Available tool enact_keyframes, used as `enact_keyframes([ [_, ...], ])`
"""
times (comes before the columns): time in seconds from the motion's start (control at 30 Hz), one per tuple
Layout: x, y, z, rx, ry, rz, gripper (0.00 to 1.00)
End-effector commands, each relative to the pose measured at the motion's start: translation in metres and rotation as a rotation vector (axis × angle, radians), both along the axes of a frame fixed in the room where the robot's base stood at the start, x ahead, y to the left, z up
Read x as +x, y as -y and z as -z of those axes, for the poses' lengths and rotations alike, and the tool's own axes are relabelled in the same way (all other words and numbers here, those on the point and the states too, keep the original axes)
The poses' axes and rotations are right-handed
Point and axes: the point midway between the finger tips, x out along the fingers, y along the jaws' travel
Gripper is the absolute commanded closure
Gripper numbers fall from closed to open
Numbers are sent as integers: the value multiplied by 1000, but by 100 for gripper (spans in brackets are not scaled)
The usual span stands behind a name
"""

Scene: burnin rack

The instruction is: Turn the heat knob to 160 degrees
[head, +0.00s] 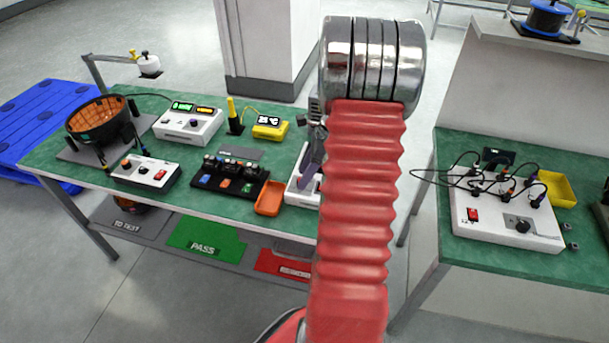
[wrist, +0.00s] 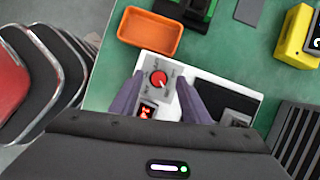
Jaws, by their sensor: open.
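The heat knob, a round red knob with a pale pointer mark (wrist: 158,78), sits on a grey panel of a white unit (wrist: 180,68) in the wrist view. The pointer slants toward the lower right; scale numbers are too small to read. My gripper (wrist: 160,84) is open, its two purple fingers on the left and right of the knob, with gaps visible. I cannot tell how high the fingertips are above the panel. A lit red switch (wrist: 147,111) is below the knob. In the head view my arm hides most of the white unit (head: 297,190).
An orange tray (wrist: 150,32) lies beside the unit. A yellow meter reading about 25 °C (head: 270,127) stands behind on the green bench (head: 225,150). A black fixture (head: 230,180) is left of the tray. A dark finned block (wrist: 297,130) is to the right.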

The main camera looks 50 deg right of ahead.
Motion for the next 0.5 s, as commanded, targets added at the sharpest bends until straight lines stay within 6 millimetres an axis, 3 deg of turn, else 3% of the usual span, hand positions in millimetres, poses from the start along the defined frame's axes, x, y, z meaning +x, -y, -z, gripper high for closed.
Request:
enact_keyframes([
  [0.13,2,-3,10,1,-1,1,58],
  [0.43,3,-3,11,0,0,1,58],
  [0.5,3,-3,11,1,-1,2,62],
])
